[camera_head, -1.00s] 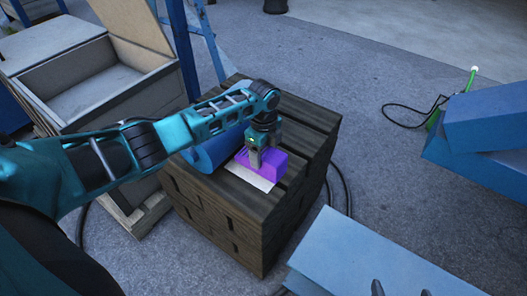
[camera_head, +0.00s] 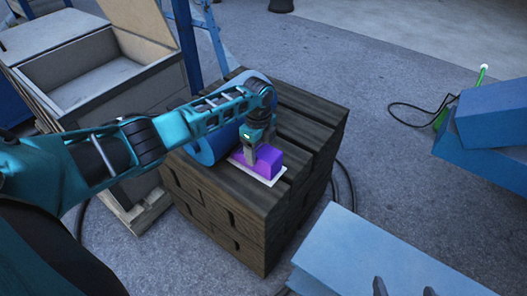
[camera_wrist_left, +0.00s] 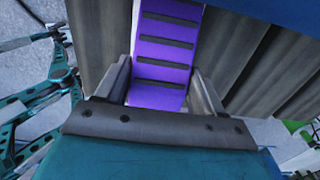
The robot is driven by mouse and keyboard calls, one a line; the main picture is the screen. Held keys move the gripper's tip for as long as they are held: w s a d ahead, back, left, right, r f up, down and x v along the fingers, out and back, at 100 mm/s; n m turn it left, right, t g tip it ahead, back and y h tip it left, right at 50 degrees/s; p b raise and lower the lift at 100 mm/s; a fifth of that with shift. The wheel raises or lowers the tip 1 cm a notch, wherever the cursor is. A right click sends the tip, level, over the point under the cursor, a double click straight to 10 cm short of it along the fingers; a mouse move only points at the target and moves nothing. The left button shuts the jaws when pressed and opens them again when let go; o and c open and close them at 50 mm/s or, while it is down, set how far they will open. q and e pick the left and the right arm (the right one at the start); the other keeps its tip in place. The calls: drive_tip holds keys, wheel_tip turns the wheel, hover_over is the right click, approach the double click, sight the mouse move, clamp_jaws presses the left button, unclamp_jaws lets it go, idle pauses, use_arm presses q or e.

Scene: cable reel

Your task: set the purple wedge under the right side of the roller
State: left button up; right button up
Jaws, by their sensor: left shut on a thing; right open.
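The purple wedge (camera_head: 267,162) is at the right side of the blue roller (camera_head: 207,149), over a white patch (camera_head: 274,182) on the dark timber stack. My left gripper (camera_head: 251,156) is shut on the wedge. I cannot tell whether wedge and roller touch. My arm hides part of the roller. My right gripper (camera_head: 404,289) is open and empty at the bottom edge, only its fingertips showing.
The timber stack (camera_head: 225,215) has bare planks to the right of the wedge. An open grey crate (camera_head: 85,85) stands at the left. A light blue beam (camera_head: 375,255) lies at front right, and blue blocks (camera_head: 490,125) are further right.

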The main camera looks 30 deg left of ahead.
use_arm(q)
drive_tip(key=shift+w+a+r, duration=0.1)
drive_tip(key=shift+a, duration=0.25)
drive_tip(key=o, duration=1.6)
